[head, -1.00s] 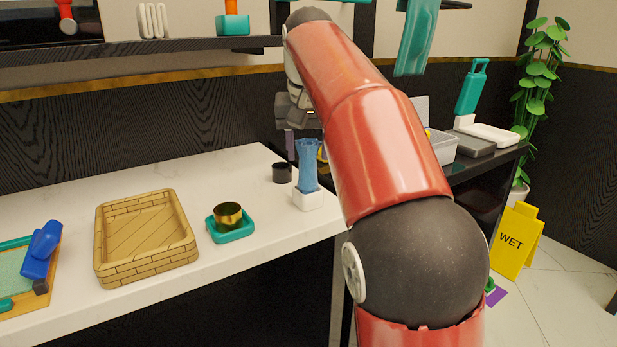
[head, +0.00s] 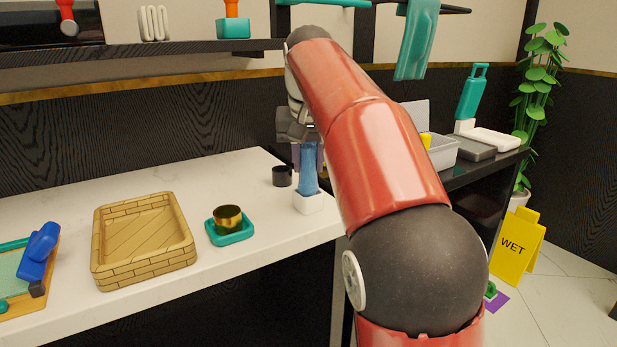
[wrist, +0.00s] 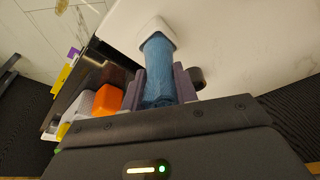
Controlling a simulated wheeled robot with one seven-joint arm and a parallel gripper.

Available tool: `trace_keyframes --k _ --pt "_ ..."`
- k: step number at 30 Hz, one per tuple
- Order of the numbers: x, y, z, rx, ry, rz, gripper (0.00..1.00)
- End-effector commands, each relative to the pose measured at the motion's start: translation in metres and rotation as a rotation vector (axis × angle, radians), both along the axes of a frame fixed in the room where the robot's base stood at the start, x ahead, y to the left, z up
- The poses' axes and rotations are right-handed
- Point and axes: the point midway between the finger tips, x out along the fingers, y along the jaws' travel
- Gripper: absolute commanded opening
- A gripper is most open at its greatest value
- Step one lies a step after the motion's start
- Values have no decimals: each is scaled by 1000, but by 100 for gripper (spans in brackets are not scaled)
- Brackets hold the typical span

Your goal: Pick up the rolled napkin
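The rolled napkin (head: 309,163) is blue and stands upright in a small white holder (head: 309,203) near the counter's right end. In the wrist view the napkin (wrist: 158,70) runs between the two purple fingers of my gripper (wrist: 158,80), and the white holder (wrist: 154,27) shows beyond it. My gripper is over the napkin's upper end, with one finger on each side. The fingers look open, with little space beside the napkin; firm contact is not visible. In the head view my arm hides part of the gripper.
A black cup (head: 282,176) stands close to the left of the holder. A gold bowl (head: 228,216) on a teal dish (head: 230,239) and a wooden tray (head: 145,278) stand farther left. A shelf (head: 140,50) runs above the counter. A yellow wet-floor sign (head: 519,245) stands right.

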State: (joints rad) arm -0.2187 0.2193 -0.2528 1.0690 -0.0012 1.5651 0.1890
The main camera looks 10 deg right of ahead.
Motion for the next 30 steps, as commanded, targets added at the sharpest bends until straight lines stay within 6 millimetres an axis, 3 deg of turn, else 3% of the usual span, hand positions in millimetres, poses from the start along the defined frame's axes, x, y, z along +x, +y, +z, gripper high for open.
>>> trace_keyframes --k 1,6,30 --pt "0 0 0 0 0 0 22" --pt "0 0 0 0 0 0 0" --pt "1 0 39 0 -1 0 0"
